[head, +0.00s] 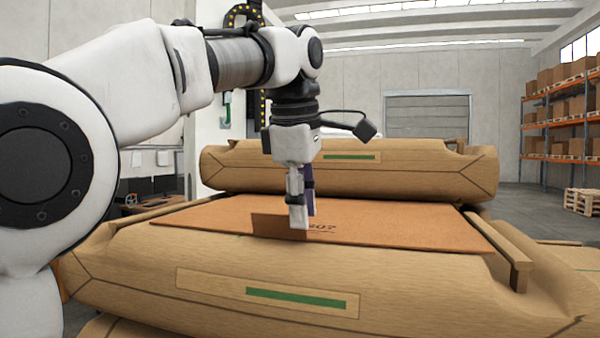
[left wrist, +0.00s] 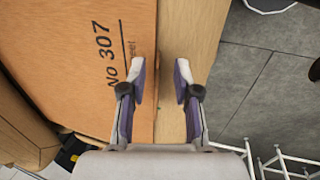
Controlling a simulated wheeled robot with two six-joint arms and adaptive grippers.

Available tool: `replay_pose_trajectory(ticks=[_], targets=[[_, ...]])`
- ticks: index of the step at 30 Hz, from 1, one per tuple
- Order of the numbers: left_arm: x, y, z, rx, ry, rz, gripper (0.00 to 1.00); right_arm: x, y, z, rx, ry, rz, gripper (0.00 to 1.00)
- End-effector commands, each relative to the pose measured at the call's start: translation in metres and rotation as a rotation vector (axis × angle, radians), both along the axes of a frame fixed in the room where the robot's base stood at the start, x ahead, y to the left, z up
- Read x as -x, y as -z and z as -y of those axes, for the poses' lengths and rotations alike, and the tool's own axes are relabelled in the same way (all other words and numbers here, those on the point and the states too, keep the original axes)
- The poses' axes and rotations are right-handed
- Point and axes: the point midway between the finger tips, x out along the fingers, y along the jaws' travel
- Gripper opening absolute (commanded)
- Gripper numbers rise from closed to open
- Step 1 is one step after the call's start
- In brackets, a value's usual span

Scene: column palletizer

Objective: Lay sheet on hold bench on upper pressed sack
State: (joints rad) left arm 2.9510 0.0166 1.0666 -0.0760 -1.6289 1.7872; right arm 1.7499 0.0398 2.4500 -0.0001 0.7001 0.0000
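The sheet (head: 400,222) is a flat orange-brown board with printed lettering. It lies level between a near sack and a far sack in the head view. In the left wrist view the sheet (left wrist: 60,50) shows "No 307" and a straight edge. My left gripper (head: 300,215) points down over the sheet's near part. In the left wrist view its fingers (left wrist: 160,80) are apart, one on each side of that edge in the picture, with nothing between them. I cannot tell whether the fingertips touch the sheet. The near sack (head: 400,290) carries a green-striped label. My right gripper is not in view.
The far sack (head: 400,170) lies behind the sheet. A wooden rail (head: 497,243) runs along the sheet's right side. Racks with boxes (head: 560,110) and a pallet (head: 582,201) stand at the back right.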

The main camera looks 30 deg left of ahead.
Motion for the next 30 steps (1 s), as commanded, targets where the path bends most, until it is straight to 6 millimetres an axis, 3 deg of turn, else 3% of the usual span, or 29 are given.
replay_pose_trajectory(ticks=[6, 11, 30], targets=[[0.013, -0.06, 0.004, -0.001, 0.0, 0.004, 0.31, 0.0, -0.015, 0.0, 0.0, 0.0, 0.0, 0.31], [0.021, -0.087, 0.005, 0.0, -0.001, 0.002, 0.31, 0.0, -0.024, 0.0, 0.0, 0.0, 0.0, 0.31], [0.024, -0.091, 0.006, 0.0, 0.0, 0.001, 0.31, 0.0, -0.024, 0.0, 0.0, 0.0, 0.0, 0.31]])
